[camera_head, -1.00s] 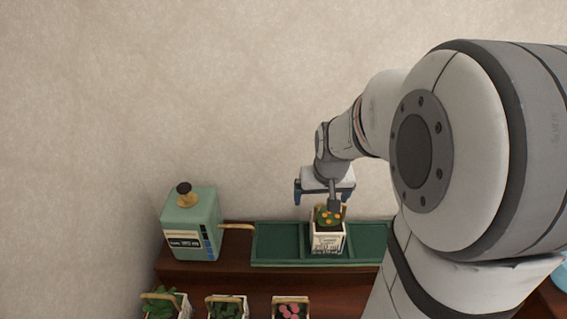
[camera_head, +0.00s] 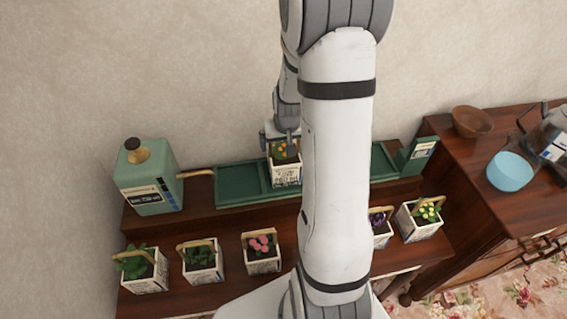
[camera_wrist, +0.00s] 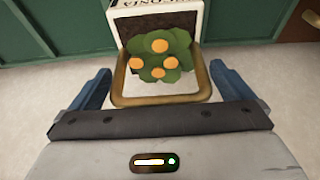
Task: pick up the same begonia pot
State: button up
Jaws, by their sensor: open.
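The begonia pot (camera_head: 287,176) is a white, printed square planter with orange flowers and green leaves, standing upright in the green tray (camera_head: 237,198). The wrist view shows the pot (camera_wrist: 195,22) with its tan handle (camera_wrist: 160,99) toward me and dark soil. Part of its label is readable, ending in "ONIA". My gripper (camera_wrist: 158,72) is open, with a blue finger on each side of the handle and a gap left and right. In the head view my gripper (camera_head: 281,135) is just behind and above the flowers. My arm hides part of the tray.
A green machine (camera_head: 147,180) with a dark knob stands left of the tray. Several planters line the lower shelf, including a pink-flowered one (camera_head: 262,250) and a yellow-flowered one (camera_head: 419,221). A brown bowl (camera_head: 472,121) and a blue bowl (camera_head: 510,171) sit on the right cabinet.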

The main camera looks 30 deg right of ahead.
jog(key=shift+w+f, duration=0.15)
jog(key=shift+f, duration=0.4)
jog(key=shift+c, duration=0.2)
jog(key=c, duration=1.4)
jog(key=shift+c, duration=1.2)
jog(key=shift+r, duration=0.2)
